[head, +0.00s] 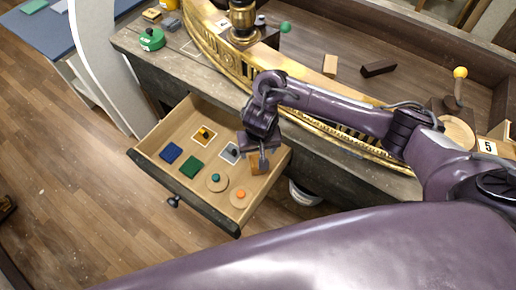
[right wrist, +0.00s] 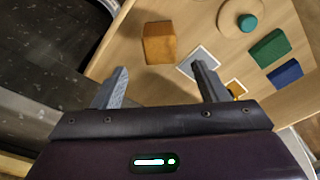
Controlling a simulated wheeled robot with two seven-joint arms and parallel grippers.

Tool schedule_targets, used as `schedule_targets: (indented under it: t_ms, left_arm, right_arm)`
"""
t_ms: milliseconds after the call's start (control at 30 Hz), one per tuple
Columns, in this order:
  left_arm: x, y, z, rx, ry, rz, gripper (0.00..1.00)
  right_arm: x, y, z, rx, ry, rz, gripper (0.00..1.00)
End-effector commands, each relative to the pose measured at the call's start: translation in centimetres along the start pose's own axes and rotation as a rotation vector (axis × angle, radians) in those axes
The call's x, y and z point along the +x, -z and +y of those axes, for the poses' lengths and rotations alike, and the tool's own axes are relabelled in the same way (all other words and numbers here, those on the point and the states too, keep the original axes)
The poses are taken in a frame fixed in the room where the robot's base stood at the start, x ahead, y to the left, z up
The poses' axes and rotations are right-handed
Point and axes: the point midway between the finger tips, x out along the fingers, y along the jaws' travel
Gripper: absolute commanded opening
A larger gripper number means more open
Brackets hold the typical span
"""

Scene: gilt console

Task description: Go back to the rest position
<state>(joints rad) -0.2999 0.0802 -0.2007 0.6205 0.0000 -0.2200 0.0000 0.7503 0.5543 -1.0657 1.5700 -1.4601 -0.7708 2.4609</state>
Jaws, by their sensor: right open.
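My right gripper (head: 262,157) is open and empty over the right part of the pulled-out drawer (head: 276,178). In the right wrist view, its two fingers (right wrist: 160,84) stand apart with nothing between them. An orange-brown wooden block (head: 256,168) lies in the drawer just beyond the fingertips; it also shows in the right wrist view (right wrist: 159,43), clear of both fingers. My right arm reaches in from the right over the console. My left gripper is out of view.
The drawer also holds a blue block (head: 171,152), a green block (head: 190,166) and round pieces with teal (head: 216,177) and orange (head: 240,194) knobs. A curved gilt rail (head: 215,50) runs along the console behind it. A green round object (head: 151,40) sits on the console's left end.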

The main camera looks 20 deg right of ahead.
Motion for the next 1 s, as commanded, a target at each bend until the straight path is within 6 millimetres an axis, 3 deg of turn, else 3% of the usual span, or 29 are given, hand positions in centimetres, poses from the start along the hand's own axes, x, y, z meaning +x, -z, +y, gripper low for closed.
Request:
schedule_targets:
  t_ms: [733, 867, 1000]
  left_arm:
    - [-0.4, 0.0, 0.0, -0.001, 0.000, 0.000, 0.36]
    - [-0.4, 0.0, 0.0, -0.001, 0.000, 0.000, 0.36]
    - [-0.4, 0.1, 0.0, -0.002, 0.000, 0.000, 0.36]
  right_arm:
    - [-0.5, -0.3, -0.6, -0.015, 0.015, 0.004, 0.67]
    - [-0.8, -1.7, -4.5, -0.113, 0.116, 0.046, 0.67]
    - [-3.0, -3.5, -10.9, -0.255, 0.283, 0.174, 0.67]
